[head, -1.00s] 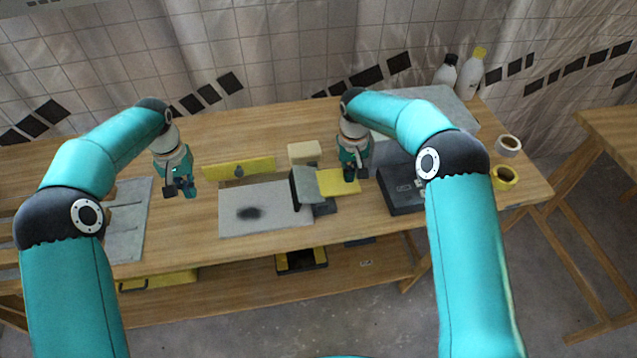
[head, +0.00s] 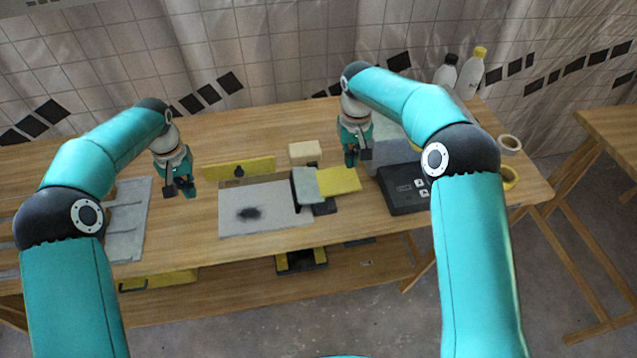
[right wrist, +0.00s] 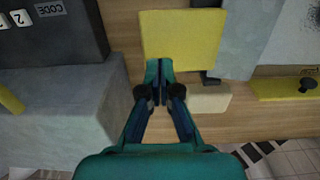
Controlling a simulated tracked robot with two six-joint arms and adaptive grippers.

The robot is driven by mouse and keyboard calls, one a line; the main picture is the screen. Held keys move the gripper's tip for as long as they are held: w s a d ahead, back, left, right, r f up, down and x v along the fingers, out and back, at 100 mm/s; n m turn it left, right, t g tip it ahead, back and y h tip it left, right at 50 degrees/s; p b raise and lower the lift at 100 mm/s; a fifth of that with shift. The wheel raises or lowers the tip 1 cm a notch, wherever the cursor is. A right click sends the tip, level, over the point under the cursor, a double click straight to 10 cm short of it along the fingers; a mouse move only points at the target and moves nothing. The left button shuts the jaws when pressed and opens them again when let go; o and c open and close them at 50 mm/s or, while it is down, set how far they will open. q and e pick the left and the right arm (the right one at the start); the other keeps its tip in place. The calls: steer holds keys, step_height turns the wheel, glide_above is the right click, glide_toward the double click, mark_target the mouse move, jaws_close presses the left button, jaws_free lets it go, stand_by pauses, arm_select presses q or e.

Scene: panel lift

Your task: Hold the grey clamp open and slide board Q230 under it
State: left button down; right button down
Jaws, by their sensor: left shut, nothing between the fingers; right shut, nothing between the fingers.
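The grey clamp (head: 306,185) stands on a dark base, with a yellow plate (head: 341,180) adjoining its right side. Both show in the right wrist view, the clamp (right wrist: 243,40) beside the plate (right wrist: 182,40). A light grey board (head: 270,192) with a dark smudge lies flat, its right end at the clamp; whether it reaches under is hidden. No Q230 label is readable. My right gripper (head: 351,162) is shut and empty, above the table near the plate's far edge. It also shows in the right wrist view (right wrist: 158,66). My left gripper (head: 181,191) is shut and empty, left of the board.
A yellow strip with a dark knob (head: 257,166) stands behind the board. A cream block (head: 305,152) is behind the clamp. A dark keypad box (head: 403,195) is to the right, with tape rolls (head: 509,144) and bottles beyond. A grey sheet (head: 128,230) lies far left.

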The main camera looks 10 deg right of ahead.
steer(key=shift+r, duration=1.45)
